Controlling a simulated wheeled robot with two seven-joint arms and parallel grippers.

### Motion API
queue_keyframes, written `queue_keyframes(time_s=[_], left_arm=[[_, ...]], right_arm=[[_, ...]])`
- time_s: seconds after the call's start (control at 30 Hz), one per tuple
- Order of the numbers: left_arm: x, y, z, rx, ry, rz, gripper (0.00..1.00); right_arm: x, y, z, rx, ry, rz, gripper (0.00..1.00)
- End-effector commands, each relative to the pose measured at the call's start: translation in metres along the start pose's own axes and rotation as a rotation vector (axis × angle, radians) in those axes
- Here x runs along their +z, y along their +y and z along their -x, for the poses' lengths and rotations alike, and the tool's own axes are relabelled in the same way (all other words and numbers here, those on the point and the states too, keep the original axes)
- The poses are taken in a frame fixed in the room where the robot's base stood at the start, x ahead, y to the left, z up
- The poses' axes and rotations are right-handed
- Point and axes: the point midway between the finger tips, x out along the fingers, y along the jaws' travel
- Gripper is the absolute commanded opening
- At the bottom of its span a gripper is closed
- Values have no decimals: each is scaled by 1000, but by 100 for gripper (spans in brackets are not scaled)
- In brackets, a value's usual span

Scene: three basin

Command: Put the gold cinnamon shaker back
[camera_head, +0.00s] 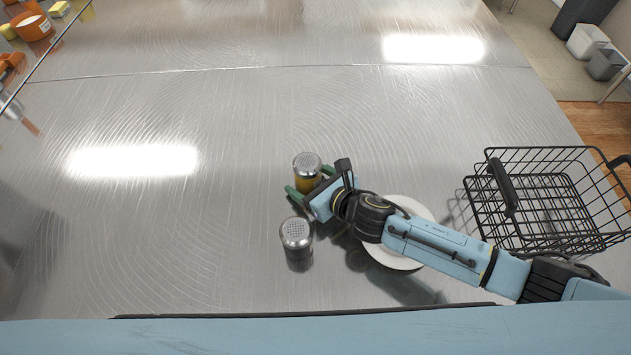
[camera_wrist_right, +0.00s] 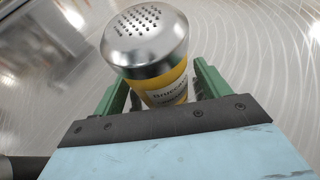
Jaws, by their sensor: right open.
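A shaker with a gold-yellow body and a perforated silver lid (camera_head: 307,170) stands upright on the metal table. In the right wrist view the same gold shaker (camera_wrist_right: 165,92) stands between the two green fingers, its label only partly readable. My right gripper (camera_head: 297,191) is open, with a finger on either side of the shaker; a gap shows beside the right finger. A second shaker with a dark grey body (camera_head: 298,245) stands just nearer to me, close to the gripper. My left gripper is not in view.
A white plate (camera_head: 425,211) lies partly hidden under my right arm. A black wire basket (camera_head: 545,205) stands at the right. Orange and yellow items, including an orange pot (camera_head: 33,27), sit behind an edge at the upper left. The table's left and middle are clear.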

Motion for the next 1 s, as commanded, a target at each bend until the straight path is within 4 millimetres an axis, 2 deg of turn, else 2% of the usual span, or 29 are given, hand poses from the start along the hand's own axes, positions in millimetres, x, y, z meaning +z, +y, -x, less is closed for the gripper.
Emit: queue_keyframes(time_s=[0.17,0.5,0.63,0.8,1.0], left_arm=[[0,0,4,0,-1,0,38],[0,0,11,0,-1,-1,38],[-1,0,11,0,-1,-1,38],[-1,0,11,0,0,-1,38],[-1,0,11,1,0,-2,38]], right_arm=[[2,0,16,1,1,1,75],[1,-1,83,0,2,1,75],[1,-1,104,-1,1,0,75],[2,0,118,-1,-1,1,75],[2,0,121,-1,-1,0,75]])
